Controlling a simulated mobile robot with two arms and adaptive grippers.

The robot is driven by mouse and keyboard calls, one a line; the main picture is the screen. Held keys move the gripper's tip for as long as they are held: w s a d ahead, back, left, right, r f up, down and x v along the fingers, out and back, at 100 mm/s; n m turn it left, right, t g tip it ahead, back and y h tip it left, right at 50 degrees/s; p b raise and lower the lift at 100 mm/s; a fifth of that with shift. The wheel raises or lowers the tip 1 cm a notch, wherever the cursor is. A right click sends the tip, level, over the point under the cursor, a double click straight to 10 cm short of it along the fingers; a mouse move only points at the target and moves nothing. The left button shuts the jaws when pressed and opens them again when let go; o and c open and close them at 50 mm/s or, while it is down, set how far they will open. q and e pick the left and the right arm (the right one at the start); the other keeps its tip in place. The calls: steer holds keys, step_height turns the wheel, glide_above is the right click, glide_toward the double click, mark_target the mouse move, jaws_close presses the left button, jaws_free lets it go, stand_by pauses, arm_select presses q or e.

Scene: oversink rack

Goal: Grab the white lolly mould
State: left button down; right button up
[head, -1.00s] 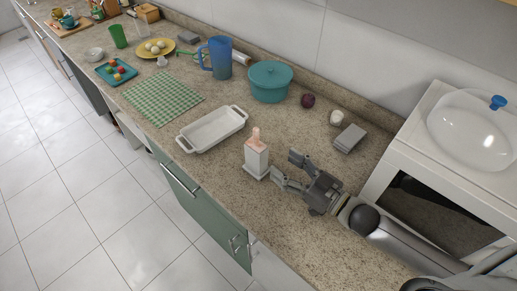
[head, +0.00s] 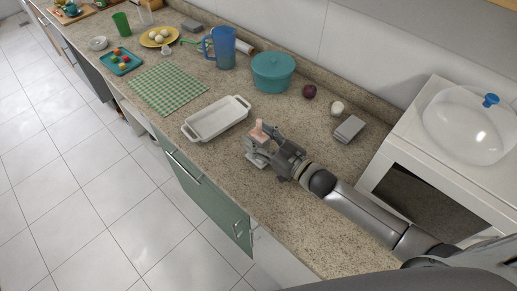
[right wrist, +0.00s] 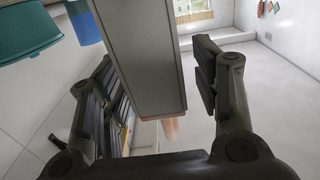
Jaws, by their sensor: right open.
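The white lolly mould (head: 252,146) stands upright on the counter with a pinkish top (head: 258,130), just right of the white baking dish. My right gripper (head: 264,144) is at the mould and partly covers it. In the right wrist view the mould (right wrist: 145,50) shows as a pale grey block between the two open fingers (right wrist: 152,80). A gap shows between the block and the right-hand finger; contact on the other side is hard to tell. My left gripper is not in view.
A white baking dish (head: 217,119) lies close to the left. The front counter edge is near the mould.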

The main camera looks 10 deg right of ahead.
steer(key=shift+c, duration=0.5)
steer(key=c, duration=1.2)
jaws_close()
steer(key=shift+r, duration=0.1)
